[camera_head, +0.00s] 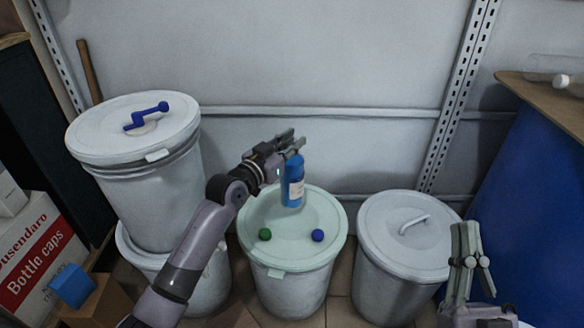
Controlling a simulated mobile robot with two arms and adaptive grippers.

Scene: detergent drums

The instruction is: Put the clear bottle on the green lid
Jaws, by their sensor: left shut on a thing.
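My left gripper (288,142) is shut on a blue bottle (293,182) with a pale label, held upright over the green lid (275,215). I cannot tell whether the bottle's base touches the lid. The pale green lid sits on a drum in the middle. A clear bottle (550,68) appears to lie on the brown board at the far upper right, partly cut off by the frame edge. My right gripper (466,226) is at the lower right, in front of the grey lidded drum and apart from both bottles. Its jaw gap is unclear.
A grey lidded drum (395,275) stands to the right. Stacked drums (150,200) with a blue crank (146,117) on top stand left.

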